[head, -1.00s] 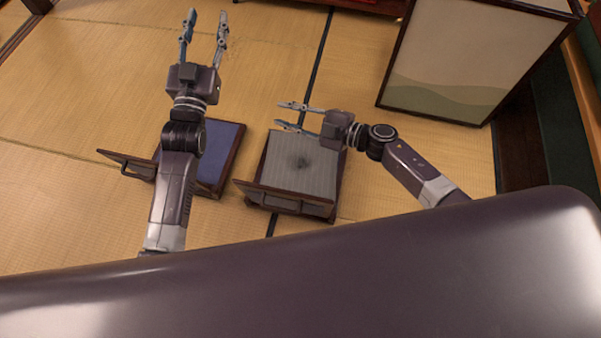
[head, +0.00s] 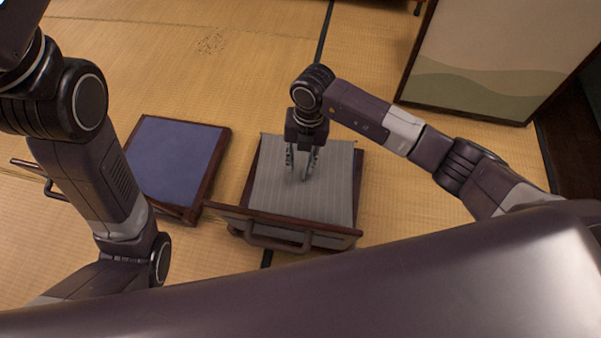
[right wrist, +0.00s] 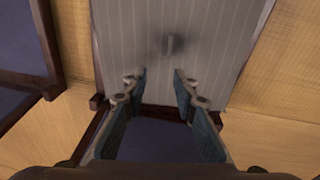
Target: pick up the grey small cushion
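The grey small cushion (head: 332,190) has pale stripes and lies flat on a low wooden chair with a backrest. My right gripper (head: 302,174) points down over the middle of the cushion, with its fingers apart. In the right wrist view the gripper (right wrist: 159,78) is open, and the striped cushion (right wrist: 215,35) fills the upper middle. A small tuft (right wrist: 168,43) on the cushion shows just beyond the fingertips, with nothing between them. Whether the tips touch the cloth is unclear. My left arm (head: 95,185) runs up the left side, and its gripper is out of frame.
The chair's backrest (head: 283,228) has a handle-like bar on the near side. A second low chair with a blue seat (head: 172,160) stands to the left. A framed panel (head: 480,60) stands at the back right.

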